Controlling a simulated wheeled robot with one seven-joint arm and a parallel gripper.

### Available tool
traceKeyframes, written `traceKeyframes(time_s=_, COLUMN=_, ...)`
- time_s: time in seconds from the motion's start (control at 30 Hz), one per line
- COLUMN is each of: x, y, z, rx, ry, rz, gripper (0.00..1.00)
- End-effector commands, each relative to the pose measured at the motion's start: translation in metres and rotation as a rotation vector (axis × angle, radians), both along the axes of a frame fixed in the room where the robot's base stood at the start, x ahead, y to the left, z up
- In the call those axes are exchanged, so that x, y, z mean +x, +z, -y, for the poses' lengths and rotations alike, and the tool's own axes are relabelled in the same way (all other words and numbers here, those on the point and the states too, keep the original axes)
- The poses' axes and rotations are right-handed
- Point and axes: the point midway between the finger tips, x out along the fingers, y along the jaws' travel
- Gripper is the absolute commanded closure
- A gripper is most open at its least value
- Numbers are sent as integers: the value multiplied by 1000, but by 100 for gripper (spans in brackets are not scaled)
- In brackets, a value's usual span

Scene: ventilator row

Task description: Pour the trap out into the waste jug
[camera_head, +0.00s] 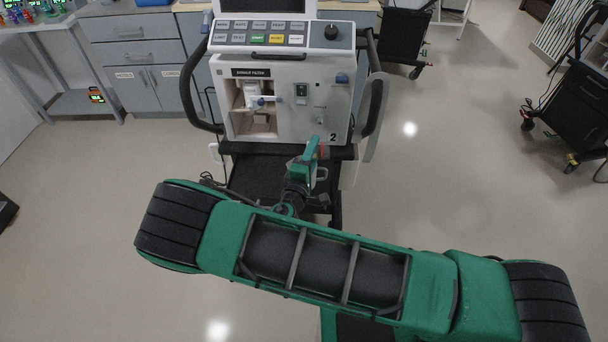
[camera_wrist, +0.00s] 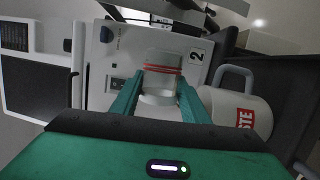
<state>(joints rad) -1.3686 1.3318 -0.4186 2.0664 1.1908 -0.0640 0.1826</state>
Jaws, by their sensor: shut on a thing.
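My gripper (camera_wrist: 160,95) has its two green fingers closed on the clear trap (camera_wrist: 163,60), a small see-through cup with red rings. The wrist picture is turned sideways against the ventilator, and the trap lies tipped about on its side. Whether liquid is in it or leaving it, I cannot tell. The white waste jug (camera_wrist: 247,118), with red letters and a grey handle, stands upright below the trap, its mouth near one finger. In the head view my gripper (camera_head: 314,155) is in front of the ventilator's lower front, and mostly hides the trap and jug.
The ventilator (camera_head: 312,112) marked 2 stands close behind my gripper, with an open exhale filter bay (camera_head: 252,108) and black side handles. A dark shelf (camera_head: 258,178) juts out below it. Cabinets (camera_head: 145,60) line the back.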

Motion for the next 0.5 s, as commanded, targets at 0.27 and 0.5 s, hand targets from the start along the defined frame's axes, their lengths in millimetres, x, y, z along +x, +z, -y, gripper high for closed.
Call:
traceKeyframes(time_s=0.27, x=0, y=1, z=-1, rx=-27, ry=0, rz=-2, gripper=81)
traceKeyframes(time_s=0.5, x=0, y=-1, z=3, rx=93, ry=-1, rz=8, gripper=81)
